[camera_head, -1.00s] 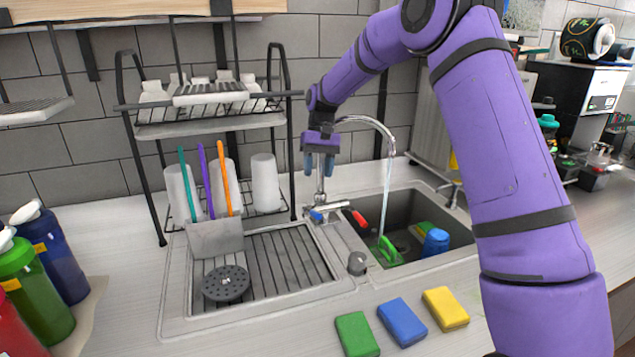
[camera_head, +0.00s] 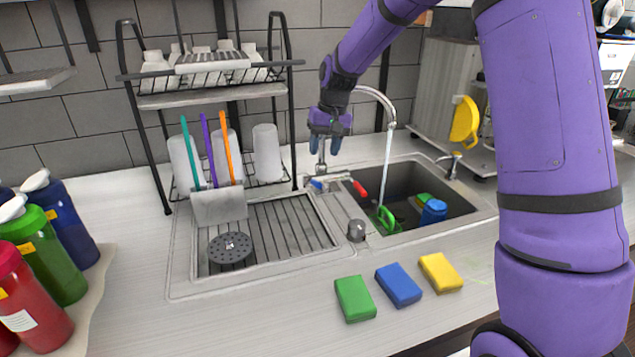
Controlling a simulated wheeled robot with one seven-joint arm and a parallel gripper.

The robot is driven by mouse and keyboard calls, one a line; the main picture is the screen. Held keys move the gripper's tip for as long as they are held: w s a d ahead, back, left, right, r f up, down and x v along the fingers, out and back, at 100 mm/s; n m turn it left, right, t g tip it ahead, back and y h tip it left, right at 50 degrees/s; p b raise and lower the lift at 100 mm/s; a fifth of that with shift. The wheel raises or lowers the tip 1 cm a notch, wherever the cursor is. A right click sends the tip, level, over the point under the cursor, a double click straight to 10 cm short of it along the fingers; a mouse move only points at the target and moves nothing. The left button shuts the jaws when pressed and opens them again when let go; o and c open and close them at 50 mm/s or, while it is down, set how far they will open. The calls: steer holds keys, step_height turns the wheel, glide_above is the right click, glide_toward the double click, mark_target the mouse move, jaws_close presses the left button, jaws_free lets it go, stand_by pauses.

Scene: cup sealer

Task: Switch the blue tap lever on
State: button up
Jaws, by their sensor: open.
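The blue tap lever (camera_head: 317,184) is at the left end of the tap's crossbar (camera_head: 337,179), behind the sink. The red lever (camera_head: 359,189) is at the right end. The curved spout (camera_head: 388,108) rises behind my gripper and bends right, with a clear thin stream below it reaching the sink. I cannot tell the depth gap.
The sink basin (camera_head: 460,207) holds a green item (camera_head: 386,218) and a blue cup (camera_head: 433,211). A dish rack (camera_head: 215,100) with cups stands to the left of my gripper. Green, blue and yellow sponges (camera_head: 355,299) lie in front. Soap bottles (camera_head: 45,250) stand at far left.

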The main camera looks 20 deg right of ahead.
mark_target(317, 181)
steer(key=f, duration=0.3)
steer(key=a+f, duration=0.1)
steer(key=f, duration=0.3)
steer(key=a+f, duration=0.1)
steer(key=f, duration=0.2)
steer(key=shift+w+f, duration=0.1)
steer(key=shift+f, duration=0.05)
jaws_close()
